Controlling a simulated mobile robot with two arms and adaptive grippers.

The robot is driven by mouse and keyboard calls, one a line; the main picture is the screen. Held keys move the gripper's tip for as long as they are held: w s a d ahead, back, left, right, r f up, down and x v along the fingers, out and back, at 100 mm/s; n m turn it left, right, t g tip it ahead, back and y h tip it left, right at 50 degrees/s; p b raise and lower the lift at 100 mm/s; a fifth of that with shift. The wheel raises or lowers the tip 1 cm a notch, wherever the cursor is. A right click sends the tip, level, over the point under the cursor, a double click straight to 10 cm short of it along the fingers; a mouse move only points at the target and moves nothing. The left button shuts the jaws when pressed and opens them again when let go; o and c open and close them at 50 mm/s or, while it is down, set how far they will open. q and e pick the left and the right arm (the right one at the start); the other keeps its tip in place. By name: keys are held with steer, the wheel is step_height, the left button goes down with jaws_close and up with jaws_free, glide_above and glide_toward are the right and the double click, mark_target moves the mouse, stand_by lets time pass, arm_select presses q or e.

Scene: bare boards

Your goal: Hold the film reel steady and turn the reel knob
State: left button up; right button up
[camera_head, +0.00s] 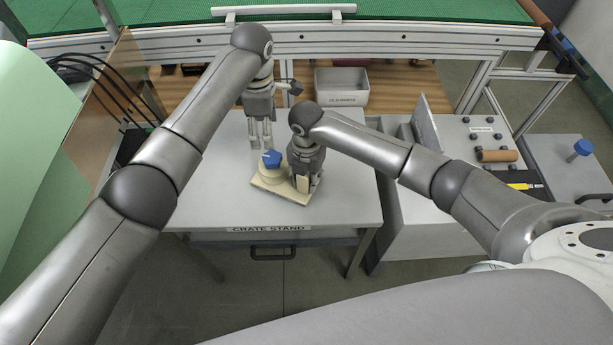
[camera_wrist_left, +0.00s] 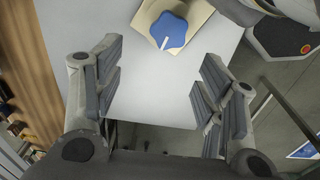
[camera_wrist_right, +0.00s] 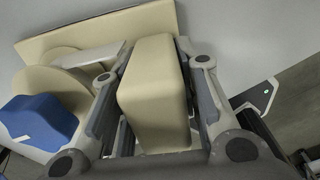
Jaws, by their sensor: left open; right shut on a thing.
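The film reel (camera_head: 266,183) is a cream piece with a flat base on the grey table. Its blue lobed reel knob (camera_head: 271,158) sits on a round cream part. The knob shows in the left wrist view (camera_wrist_left: 168,32) with a white mark on it. My right gripper (camera_head: 303,186) is shut on the reel's upright cream block (camera_wrist_right: 155,90), at the right end of the base. My left gripper (camera_head: 261,146) is open and empty, fingers pointing down, just behind the knob. In the left wrist view the knob lies beyond the fingertips, apart from them.
The grey table (camera_head: 345,205) is labelled "CRATE STAND" and is mostly bare around the reel. A grey bin (camera_head: 341,87) stands behind it. A panel with several dark knobs (camera_head: 475,132) is at the right. Black cables (camera_head: 95,85) hang at the left.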

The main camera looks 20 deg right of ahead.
mark_target(272, 157)
arm_select(q)
steer(key=shift+s+d+f+n, duration=0.3)
steer(key=shift+s+d+f, duration=0.05)
steer(key=shift+s+f, duration=0.1)
steer(key=shift+f, duration=4.35)
steer(key=c, duration=0.9)
steer(key=n, duration=0.4)
steer(key=shift+n, duration=0.3)
steer(key=shift+c, duration=0.3)
steer(key=o, duration=1)
steer(key=shift+c, duration=0.2)
